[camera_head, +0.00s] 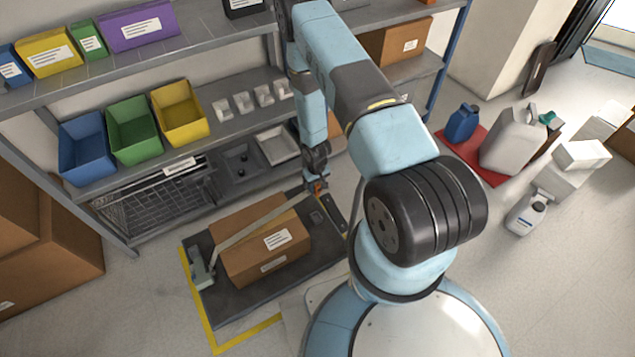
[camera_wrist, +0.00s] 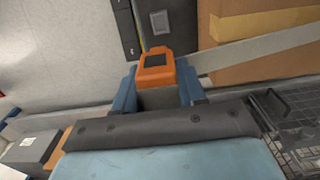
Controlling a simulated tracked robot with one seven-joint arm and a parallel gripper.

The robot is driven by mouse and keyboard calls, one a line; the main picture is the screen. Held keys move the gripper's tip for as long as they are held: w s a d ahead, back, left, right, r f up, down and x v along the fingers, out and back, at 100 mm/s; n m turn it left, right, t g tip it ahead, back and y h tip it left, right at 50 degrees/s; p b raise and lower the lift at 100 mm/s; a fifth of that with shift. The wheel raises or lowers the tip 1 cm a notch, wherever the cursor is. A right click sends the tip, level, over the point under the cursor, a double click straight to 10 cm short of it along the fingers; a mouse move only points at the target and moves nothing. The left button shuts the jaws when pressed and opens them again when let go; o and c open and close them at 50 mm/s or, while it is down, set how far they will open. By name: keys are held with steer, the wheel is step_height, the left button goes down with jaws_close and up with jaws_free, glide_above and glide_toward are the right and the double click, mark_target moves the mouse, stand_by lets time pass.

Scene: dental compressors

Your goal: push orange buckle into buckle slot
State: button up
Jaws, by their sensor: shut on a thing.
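The orange buckle (camera_wrist: 155,72) sits between the two blue fingers of my gripper (camera_wrist: 157,90) in the wrist view, with a grey strap (camera_wrist: 265,50) running off to the right. My gripper is shut on the buckle. In the head view my gripper (camera_head: 317,188) is low at the right end of the dark platform (camera_head: 235,305), where a bit of orange shows. The strap (camera_head: 250,222) crosses over a cardboard box (camera_head: 240,262). A dark plate with a grey square slot piece (camera_wrist: 159,21) lies just beyond the buckle in the wrist view, apart from it in the picture.
A grey shelf (camera_head: 130,65) with coloured bins stands behind the platform. A grey-green strap anchor (camera_head: 201,268) stands at the platform's left end. Jugs (camera_head: 510,138) and a red mat (camera_head: 480,165) lie at the right.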

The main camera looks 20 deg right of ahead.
mark_target(316, 196)
steer(key=shift+f, duration=10.5)
steer(key=o, duration=1.2)
step_height(316, 196, up, 14)
steer(key=shift+f, duration=0.2)
steer(key=shift+s, duration=0.1)
